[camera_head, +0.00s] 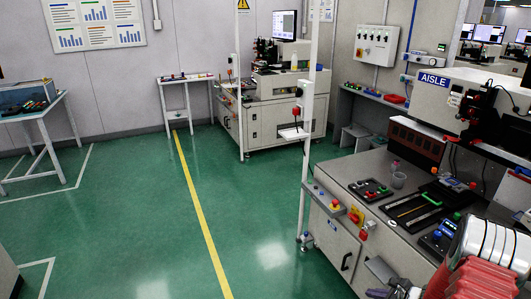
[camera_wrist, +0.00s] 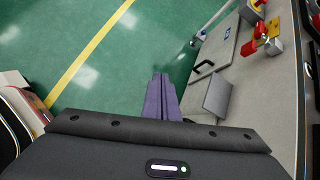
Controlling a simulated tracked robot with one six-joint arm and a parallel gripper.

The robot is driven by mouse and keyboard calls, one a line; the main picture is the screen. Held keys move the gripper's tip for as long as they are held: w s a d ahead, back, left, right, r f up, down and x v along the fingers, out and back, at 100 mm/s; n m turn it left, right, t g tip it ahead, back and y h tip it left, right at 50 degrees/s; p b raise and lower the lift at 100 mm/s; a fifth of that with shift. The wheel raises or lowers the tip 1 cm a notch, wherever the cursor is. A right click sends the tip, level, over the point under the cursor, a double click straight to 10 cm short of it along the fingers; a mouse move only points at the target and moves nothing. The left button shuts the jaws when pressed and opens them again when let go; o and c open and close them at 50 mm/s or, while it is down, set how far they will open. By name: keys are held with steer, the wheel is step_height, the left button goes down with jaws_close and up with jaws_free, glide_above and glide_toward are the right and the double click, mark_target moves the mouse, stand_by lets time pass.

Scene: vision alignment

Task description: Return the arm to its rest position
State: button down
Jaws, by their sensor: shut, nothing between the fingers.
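My gripper (camera_wrist: 161,80) shows in the wrist view as two purple fingers pressed together, shut and empty. They point out over the green floor (camera_wrist: 115,70), just left of a grey workbench cabinet (camera_wrist: 225,60). In the head view my gripper (camera_head: 380,292) is at the bottom edge, partly cut off, in front of the near workbench. Part of my arm (camera_head: 485,245) shows at the lower right of the head view. Nothing is held.

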steer(key=s+a+r+n+g+y, duration=0.1)
steer(key=s+a+r+n+g, duration=0.1)
steer(key=s+a+r+n, duration=0.5)
steer(key=s+a+r+n+g+y, duration=0.1)
steer(key=s+a+r+n+g, duration=0.2)
steer(key=a+r+n, duration=0.65)
steer(key=s+a+r+n+t+h, duration=0.1)
steer(key=s+a+r+n+h, duration=0.2)
steer(key=s+r, duration=0.6)
steer(key=s+a+r+n+t+h, duration=0.1)
steer(key=s+a+r+n+h, duration=0.2)
steer(key=s+r, duration=0.7)
step_height(320, 180, up, 7)
steer(key=a+n, duration=0.2)
steer(key=n, duration=0.2)
steer(key=shift+r+t, duration=0.15)
steer(key=shift+t, duration=0.25)
